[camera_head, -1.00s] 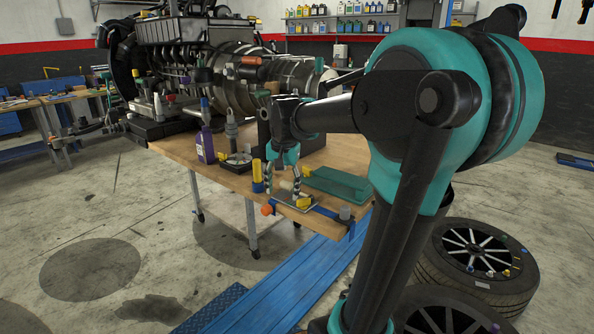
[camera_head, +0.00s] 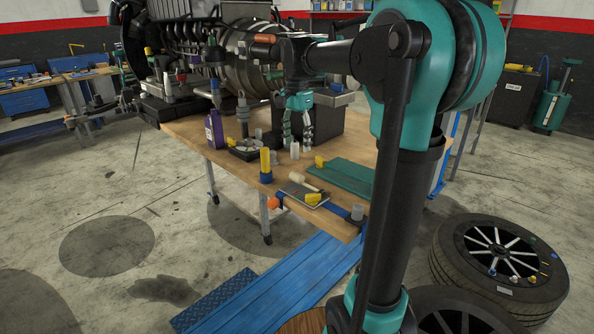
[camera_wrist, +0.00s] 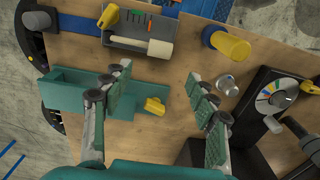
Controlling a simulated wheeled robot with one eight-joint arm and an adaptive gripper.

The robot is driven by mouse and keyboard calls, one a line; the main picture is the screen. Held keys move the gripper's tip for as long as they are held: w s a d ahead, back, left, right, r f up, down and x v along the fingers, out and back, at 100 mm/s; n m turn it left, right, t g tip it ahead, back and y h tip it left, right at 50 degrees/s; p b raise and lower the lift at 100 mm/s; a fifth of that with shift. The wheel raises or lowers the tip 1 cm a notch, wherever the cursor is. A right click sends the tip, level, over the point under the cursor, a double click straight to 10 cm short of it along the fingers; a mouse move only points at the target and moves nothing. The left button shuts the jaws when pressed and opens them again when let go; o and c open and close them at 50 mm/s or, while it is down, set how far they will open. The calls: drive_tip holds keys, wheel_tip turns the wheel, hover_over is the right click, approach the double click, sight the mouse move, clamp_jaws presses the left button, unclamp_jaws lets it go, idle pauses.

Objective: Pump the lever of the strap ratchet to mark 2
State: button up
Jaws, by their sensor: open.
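The strap ratchet (camera_head: 296,193) is a grey plate near the front edge of the workbench, on a blue strap (camera_head: 338,213). Its lever has a cream cylindrical grip (camera_head: 298,177), and a yellow piece (camera_head: 313,198) sits beside it. In the wrist view the ratchet (camera_wrist: 120,42) is at the top, with the cream grip (camera_wrist: 160,49) at its right end and small coloured marks on its face. I cannot read the mark numbers. My gripper (camera_head: 297,143) is open and empty above the bench, behind and above the ratchet, apart from the lever. Its fingers (camera_wrist: 158,75) point toward the ratchet's side.
A yellow-and-blue cylinder (camera_head: 265,167) and a small pale cylinder (camera_head: 295,151) stand nearby. A dial device (camera_wrist: 272,100), a purple bottle (camera_head: 214,131) and a large engine are further back.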

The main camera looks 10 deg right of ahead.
sight(297, 174)
wheel_tip(297, 174, down, 10)
drive_tip(key=shift+f, duration=0.25)
drive_tip(key=shift+c, duration=0.3)
clamp_jaws()
